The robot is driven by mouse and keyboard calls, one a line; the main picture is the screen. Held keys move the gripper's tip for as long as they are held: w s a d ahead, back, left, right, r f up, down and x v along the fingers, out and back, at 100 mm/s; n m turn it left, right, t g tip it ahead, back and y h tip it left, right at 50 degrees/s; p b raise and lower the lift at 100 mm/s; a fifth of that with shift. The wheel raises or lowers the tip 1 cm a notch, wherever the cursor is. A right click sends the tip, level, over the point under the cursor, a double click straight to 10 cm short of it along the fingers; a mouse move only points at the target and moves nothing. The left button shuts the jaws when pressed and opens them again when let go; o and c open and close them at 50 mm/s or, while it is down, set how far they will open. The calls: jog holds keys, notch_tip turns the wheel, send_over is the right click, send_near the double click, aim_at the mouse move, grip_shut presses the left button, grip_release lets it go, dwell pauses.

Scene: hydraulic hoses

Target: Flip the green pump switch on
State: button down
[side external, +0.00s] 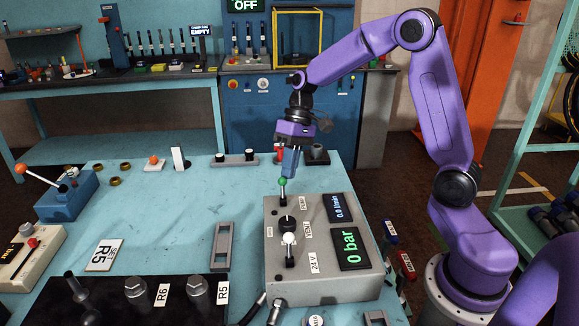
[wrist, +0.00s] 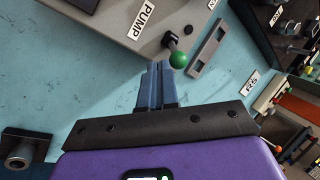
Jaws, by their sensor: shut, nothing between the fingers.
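The green pump switch (side external: 283,184) is a small lever with a green ball knob on the grey control box (side external: 325,285), at its far edge beside the PUMP label. In the wrist view the green knob (wrist: 178,60) is just ahead and slightly right of my fingertips. My gripper (side external: 287,172) points down at the knob from just above and behind it. In the wrist view my gripper (wrist: 158,66) has its blue fingers together with nothing between them. I cannot tell whether the fingertips touch the knob.
A white-knobbed lever (side external: 289,239) stands on the same box, near the 24 V label. The box displays (side external: 351,246) read 0 bar and 0.0 l/min. A grey slotted bracket (side external: 222,246) lies left of the box. The table left of my gripper is mostly clear.

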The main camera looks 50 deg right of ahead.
jog(key=shift+s+a+r+t+h, duration=0.3)
jog(key=shift+t+h, duration=0.1)
jog(key=shift+t, duration=0.1)
dwell(0.3)
jog(key=shift+a, duration=0.1)
jog(key=shift+s+a+r+n+t+h, duration=0.15)
jog(key=shift+s+a+t+h, duration=0.1)
jog(key=shift+t+h, duration=0.35)
jog(key=shift+s+a+r+n+t+h, duration=0.15)
jog(key=shift+s+t+h, duration=0.05)
jog(key=shift+t+h, duration=0.4)
jog(key=shift+s+a+r+t+h, duration=0.1)
jog(key=shift+s+a+t+h, duration=0.25)
jog(key=shift+t+h, duration=0.15)
jog(key=shift+s+a, duration=0.6)
jog(key=shift+s, duration=0.05)
jog(key=shift+r, duration=0.9)
